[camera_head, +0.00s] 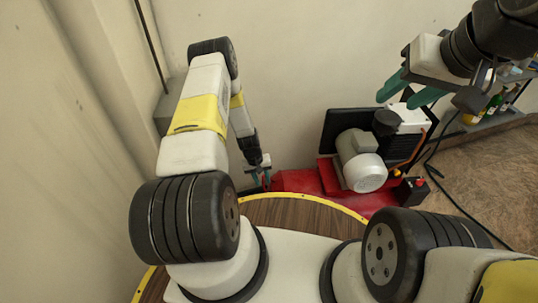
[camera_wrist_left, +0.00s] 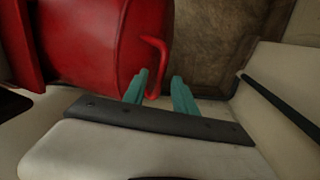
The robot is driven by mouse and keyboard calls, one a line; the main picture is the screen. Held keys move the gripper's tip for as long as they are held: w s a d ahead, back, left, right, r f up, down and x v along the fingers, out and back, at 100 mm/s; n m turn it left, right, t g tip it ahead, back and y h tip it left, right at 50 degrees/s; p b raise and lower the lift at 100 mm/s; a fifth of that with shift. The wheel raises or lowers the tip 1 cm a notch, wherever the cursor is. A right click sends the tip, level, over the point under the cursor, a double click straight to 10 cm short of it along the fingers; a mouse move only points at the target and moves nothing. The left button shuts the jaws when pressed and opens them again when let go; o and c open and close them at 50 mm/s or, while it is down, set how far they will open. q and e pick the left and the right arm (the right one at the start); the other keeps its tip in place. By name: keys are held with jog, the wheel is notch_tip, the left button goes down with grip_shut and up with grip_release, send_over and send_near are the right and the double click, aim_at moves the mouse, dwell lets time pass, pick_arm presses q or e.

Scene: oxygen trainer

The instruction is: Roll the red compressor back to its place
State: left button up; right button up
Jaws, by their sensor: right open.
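The red compressor (camera_head: 295,181) stands on the floor beyond my base in the head view, with a grey motor (camera_head: 358,152) on top. Its red tank (camera_wrist_left: 90,45) and a bent red handle (camera_wrist_left: 157,62) show in the left wrist view. My left gripper (camera_head: 263,180) is at the tank's left end. In the left wrist view its teal fingers (camera_wrist_left: 160,92) are apart, with the handle's lower end between them, closer to the left finger. I cannot tell whether they touch. My right gripper (camera_head: 409,92) is open and empty, above and right of the motor.
Walls stand close at the left and behind the compressor. A grey box (camera_head: 171,105) is at the wall beside my left arm. A shelf with bottles (camera_head: 492,104) stands at the right. A black cable (camera_head: 440,186) lies on the brown floor, which is otherwise clear at right.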

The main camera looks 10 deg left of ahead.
pick_arm(q)
grip_shut()
dwell(1.4)
